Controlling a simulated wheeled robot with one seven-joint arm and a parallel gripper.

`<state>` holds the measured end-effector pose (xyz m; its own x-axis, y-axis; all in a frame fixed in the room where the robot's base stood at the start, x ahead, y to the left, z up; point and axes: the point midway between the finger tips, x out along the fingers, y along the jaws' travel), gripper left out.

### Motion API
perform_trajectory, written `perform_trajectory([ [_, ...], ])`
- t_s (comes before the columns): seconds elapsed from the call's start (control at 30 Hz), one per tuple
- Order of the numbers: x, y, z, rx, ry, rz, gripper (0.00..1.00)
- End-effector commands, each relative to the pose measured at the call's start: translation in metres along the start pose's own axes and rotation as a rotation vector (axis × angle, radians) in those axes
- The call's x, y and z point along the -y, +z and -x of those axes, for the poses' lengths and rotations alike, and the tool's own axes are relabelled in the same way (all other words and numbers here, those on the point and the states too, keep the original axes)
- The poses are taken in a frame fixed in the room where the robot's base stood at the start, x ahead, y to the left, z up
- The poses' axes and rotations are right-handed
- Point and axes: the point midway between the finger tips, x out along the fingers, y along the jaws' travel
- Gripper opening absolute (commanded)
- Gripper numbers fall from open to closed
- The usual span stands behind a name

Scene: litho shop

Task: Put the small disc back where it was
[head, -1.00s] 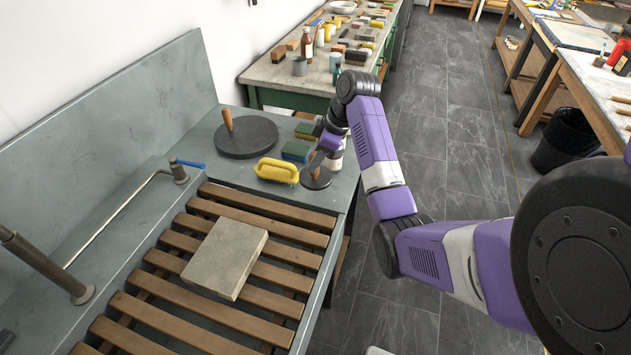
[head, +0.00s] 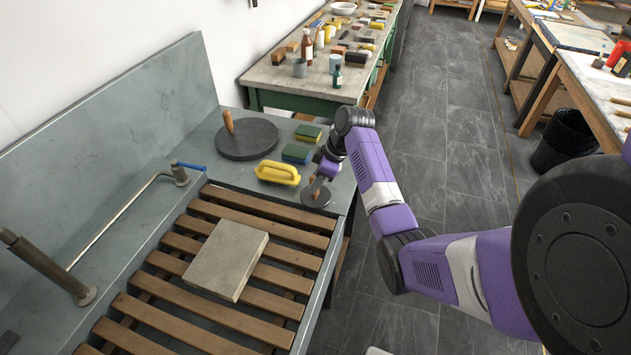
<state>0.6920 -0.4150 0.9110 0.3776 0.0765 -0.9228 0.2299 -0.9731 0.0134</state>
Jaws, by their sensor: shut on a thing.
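The small dark disc (head: 316,198) has an upright wooden handle (head: 316,184). It is at the right end of the sink's grey ledge, near the ledge's outer edge. My gripper (head: 320,177) is shut on the disc's handle from above and partly hides it. I cannot tell whether the disc touches the ledge or hangs just above it. A larger dark disc (head: 247,140) with its own wooden handle lies flat on the ledge to the left.
A yellow handled block (head: 278,172) sits close left of the small disc. Sponges (head: 296,153) lie behind it. A stone slab (head: 226,260) rests on the wooden slats (head: 253,232). A table with bottles and blocks (head: 312,80) stands behind.

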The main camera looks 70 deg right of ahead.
Motion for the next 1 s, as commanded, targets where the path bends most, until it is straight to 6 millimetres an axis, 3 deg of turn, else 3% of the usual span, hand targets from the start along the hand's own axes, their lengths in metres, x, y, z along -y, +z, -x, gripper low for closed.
perform_trajectory([
  [0.17, -0.001, 0.000, -0.001, -0.003, 0.003, 0.002, 0.00],
  [0.2, 0.000, 0.001, -0.003, 0.000, -0.001, 0.000, 0.30],
  [0.3, 0.000, 0.001, -0.003, 0.000, -0.001, 0.000, 0.50],
  [0.73, -0.001, 0.000, 0.004, -0.001, 0.002, 0.001, 0.50],
  [1.0, -0.001, 0.000, 0.051, -0.002, 0.005, 0.001, 0.50],
])
